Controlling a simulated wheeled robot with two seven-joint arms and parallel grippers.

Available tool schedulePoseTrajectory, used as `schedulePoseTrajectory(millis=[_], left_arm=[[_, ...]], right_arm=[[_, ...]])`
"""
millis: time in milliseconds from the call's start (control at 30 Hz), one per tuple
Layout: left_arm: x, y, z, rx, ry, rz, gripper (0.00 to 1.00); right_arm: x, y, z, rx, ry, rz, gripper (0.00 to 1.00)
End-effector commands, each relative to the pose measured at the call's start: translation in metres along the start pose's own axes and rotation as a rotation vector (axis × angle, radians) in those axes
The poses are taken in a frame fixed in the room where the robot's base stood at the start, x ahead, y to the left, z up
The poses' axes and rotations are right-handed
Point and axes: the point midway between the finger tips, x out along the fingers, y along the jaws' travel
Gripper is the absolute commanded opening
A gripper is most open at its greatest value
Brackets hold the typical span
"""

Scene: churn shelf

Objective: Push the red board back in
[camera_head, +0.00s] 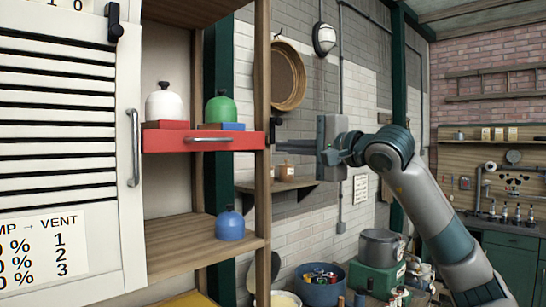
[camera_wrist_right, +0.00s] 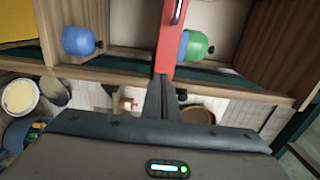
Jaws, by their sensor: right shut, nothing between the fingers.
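The red board (camera_head: 230,141) is a drawer-like front with a metal handle (camera_head: 208,140), level in the wooden shelf unit. Its right end sticks out past the front of the right-hand post. In the right wrist view the red board (camera_wrist_right: 172,50) runs up from my fingertips. My right gripper (camera_head: 276,132) is shut and empty, coming from the right, with its fingertips at the board's right end. In the right wrist view the fingers (camera_wrist_right: 160,88) appear to meet the board's near end; whether they touch is unclear. My left gripper is not in view.
A white domed object (camera_head: 164,104) on a red block and a green one (camera_head: 222,108) on a blue block stand just above the board. A blue one (camera_head: 230,225) sits on the lower shelf. A louvred white door (camera_head: 60,140) stands at left. A small wall shelf (camera_head: 300,186) lies behind.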

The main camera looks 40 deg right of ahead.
Motion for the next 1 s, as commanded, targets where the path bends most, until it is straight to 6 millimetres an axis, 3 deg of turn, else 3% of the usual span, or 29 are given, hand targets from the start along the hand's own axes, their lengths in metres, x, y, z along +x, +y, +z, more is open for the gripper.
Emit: schedulePoseTrajectory(millis=[33,200,400,1000], left_arm=[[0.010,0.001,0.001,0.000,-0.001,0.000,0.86],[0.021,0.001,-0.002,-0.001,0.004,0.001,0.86],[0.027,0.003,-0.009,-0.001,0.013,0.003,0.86],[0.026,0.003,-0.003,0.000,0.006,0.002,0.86]], right_arm=[[-0.011,0.004,-0.001,-0.002,0.003,-0.002,0.00],[-0.039,0.003,-0.001,-0.001,0.003,-0.001,0.00],[-0.058,0.001,0.000,0.000,0.001,0.000,0.00],[-0.061,0.000,0.000,0.000,0.000,0.001,0.00]])
